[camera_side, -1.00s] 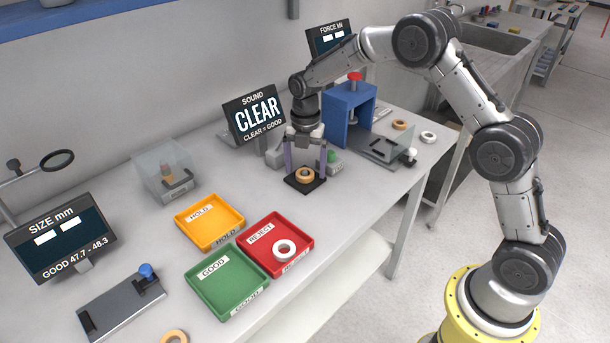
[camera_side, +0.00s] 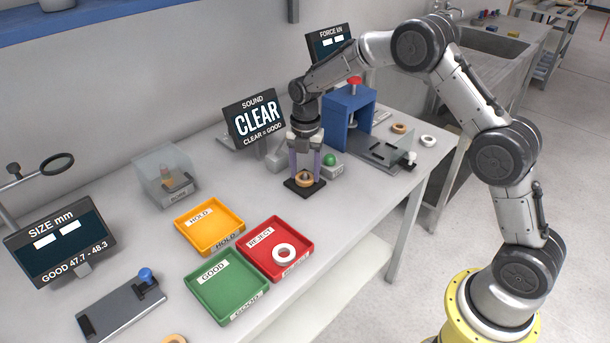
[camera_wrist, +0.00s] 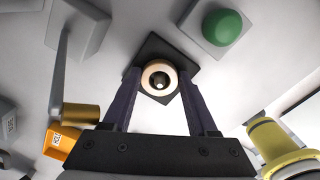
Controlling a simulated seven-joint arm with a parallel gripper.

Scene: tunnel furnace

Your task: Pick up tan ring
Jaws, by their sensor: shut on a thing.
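The tan ring (camera_side: 304,180) lies on a small black pad (camera_side: 291,188) below the sound display, which reads CLEAR. My gripper (camera_side: 305,177) points straight down over the pad with its two purple fingers closed in on either side of the ring. In the wrist view the ring (camera_wrist: 159,65) sits between the fingertips (camera_wrist: 159,76), with a dark round thing in its middle. The fingers hide parts of the ring in the side view. I see no clear gap between ring and pad.
A green button (camera_side: 329,159) on a grey box stands just right of the pad. A blue press (camera_side: 349,118) stands behind it to the right. Yellow (camera_side: 209,222), red (camera_side: 274,247) and green (camera_side: 227,285) trays lie to the left; a white ring (camera_side: 284,253) is in the red one.

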